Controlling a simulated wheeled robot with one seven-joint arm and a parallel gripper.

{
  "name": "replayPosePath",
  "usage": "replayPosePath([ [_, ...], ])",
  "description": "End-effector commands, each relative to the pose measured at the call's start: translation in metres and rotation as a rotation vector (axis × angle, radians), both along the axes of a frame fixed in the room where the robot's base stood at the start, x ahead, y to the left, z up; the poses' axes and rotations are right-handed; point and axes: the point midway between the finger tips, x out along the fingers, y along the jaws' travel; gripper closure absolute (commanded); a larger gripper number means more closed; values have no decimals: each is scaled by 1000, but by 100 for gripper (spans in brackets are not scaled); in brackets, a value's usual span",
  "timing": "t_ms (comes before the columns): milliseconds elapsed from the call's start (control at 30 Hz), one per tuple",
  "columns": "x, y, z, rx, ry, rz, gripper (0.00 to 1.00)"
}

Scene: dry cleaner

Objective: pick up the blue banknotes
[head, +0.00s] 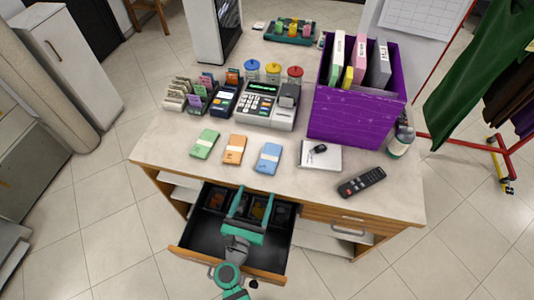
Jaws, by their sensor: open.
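The blue banknotes (269,158) lie as a banded stack on the counter near its front edge, right of the orange banknotes (234,149) and green banknotes (204,144). My gripper (250,205) is open and empty, with teal fingers pointing toward the counter. In the picture it appears over the open drawer (205,240), below and left of the blue banknotes and apart from them. The top of the blue stack is fully in view.
A cash register (266,103) stands behind the notes. A notepad (313,156) with a dark object on it, a remote (361,182) and a purple box (355,118) are to the right. The counter's front edge (215,177) lies between my gripper and the notes.

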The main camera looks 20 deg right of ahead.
Motion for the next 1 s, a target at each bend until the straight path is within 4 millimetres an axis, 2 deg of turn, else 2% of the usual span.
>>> replayPosePath([
  [233, 29, -23, 1, -1, -2, -4, 27],
  [567, 49, -37, 1, -1, -1, -2, 27],
  [800, 76, -56, 2, 0, -1, 1, 27],
  [1000, 81, -60, 1, -1, 1, 2, 27],
])
